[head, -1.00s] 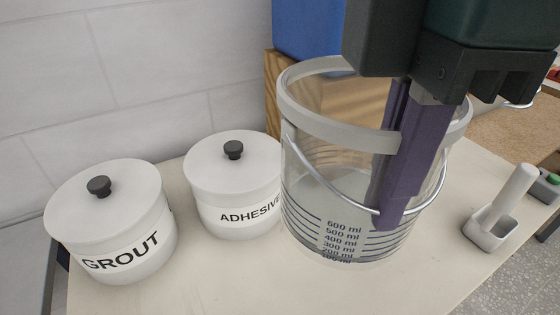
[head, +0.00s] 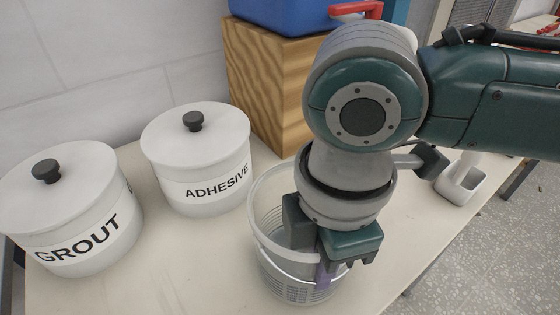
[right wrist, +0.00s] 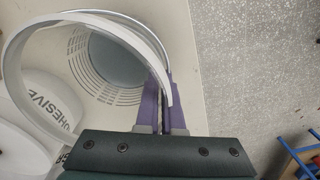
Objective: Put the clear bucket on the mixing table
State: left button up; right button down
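The clear bucket (head: 275,273), with a pale rim, measuring lines and a wire handle, is over the cream table (head: 190,265), in front of the adhesive jar. My right gripper (head: 325,272) is over its right side, and the wrist hides much of the rim. In the right wrist view, the purple fingers (right wrist: 163,108) straddle the rim of the bucket (right wrist: 30,80) and look shut on it. I cannot tell whether its base touches the table. No surface can be clearly identified as the mixing table. My left gripper is out of view.
White lidded jars marked GROUT (head: 75,235) and ADHESIVE (head: 205,165) stand at left. A wooden block (head: 265,85) carries a blue box (head: 285,14) behind. A small white holder (head: 460,182) stands near the right edge. Speckled floor (head: 480,245) lies beyond the table edge.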

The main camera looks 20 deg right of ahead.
jog(key=shift+f, duration=0.25)
jog(key=shift+f, duration=0.15)
jog(key=c, duration=1.1)
grip_release()
jog(key=shift+o, duration=0.2)
